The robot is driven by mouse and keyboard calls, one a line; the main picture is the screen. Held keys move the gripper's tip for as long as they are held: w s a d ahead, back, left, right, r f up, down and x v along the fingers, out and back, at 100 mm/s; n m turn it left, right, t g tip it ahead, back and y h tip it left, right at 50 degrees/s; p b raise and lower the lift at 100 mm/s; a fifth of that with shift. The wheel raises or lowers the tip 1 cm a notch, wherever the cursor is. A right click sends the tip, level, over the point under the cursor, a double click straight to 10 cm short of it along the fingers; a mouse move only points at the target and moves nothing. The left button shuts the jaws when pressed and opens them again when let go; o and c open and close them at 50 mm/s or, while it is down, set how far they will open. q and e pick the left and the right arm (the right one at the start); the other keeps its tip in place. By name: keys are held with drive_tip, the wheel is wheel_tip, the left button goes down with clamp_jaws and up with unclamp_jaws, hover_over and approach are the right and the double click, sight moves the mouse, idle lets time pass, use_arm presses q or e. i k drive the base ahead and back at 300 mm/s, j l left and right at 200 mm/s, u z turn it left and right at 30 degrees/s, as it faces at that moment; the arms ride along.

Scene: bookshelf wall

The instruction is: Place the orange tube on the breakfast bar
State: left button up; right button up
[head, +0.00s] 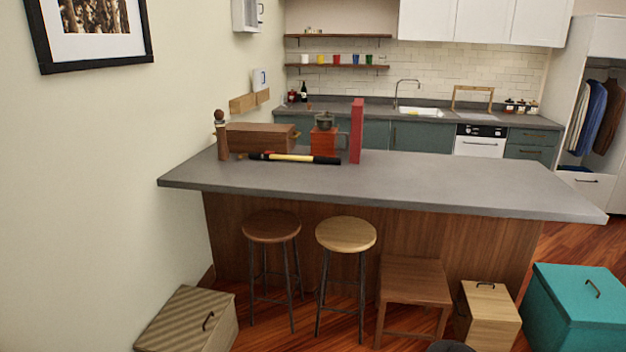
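The breakfast bar (450,185) is a long counter with a grey top and a brown wood front, across the middle of the head view. I cannot make out an orange tube anywhere in this view. A black and yellow long tool (295,157) lies on the bar's left half. Behind it stands an orange-red grinder (323,143) with a dark top. Neither of my grippers can be seen.
A pepper mill (221,137), a wooden box (255,138) and an upright red book (357,132) stand on the bar. Its right half is clear.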

sight(283, 166)
drive_tip(key=i, duration=0.5)
drive_tip(key=i+l+u, duration=0.15)
drive_tip(key=i, duration=0.35)
drive_tip(key=i+l, duration=0.1)
drive_tip(key=i, duration=0.4)
drive_tip(key=j+u, duration=0.05)
